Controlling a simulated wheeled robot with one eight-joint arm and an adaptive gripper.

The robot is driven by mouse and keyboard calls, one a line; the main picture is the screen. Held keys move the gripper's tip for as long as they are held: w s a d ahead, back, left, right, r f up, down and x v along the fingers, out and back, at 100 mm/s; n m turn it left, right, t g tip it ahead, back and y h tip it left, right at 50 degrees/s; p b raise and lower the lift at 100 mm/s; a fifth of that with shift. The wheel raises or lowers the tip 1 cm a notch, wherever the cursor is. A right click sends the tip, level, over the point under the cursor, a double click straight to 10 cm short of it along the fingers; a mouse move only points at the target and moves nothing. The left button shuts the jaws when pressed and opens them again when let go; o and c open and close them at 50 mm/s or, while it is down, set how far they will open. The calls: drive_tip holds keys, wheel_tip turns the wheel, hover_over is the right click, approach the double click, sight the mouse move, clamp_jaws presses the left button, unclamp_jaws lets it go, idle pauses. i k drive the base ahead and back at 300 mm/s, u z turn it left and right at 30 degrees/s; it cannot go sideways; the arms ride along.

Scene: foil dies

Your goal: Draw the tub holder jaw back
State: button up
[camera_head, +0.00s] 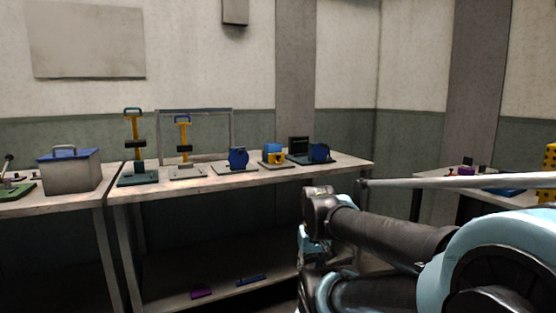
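Several small devices stand on the long bench (210,191) by the wall. I cannot tell for sure which is the tub holder or make out its jaw. At the bench's right end are a dark device with a blue round part (319,152) and a yellow and blue device (274,154). Left of them is a blue round device (238,158) on a flat base. Two yellow upright presses with blue handles, a taller one (134,127) and a shorter one (183,135), stand further left. My folded arm fills the lower right; I cannot make out my gripper's fingers.
A grey box with a blue lid (70,172) sits on the left bench. A purple piece (202,293) and a blue piece (251,280) lie on the lower shelf. Another table (428,184) with small items stands at right, partly behind my arm. The bench's front strip is clear.

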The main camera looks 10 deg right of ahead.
sight(278, 159)
drive_tip(key=i, duration=1)
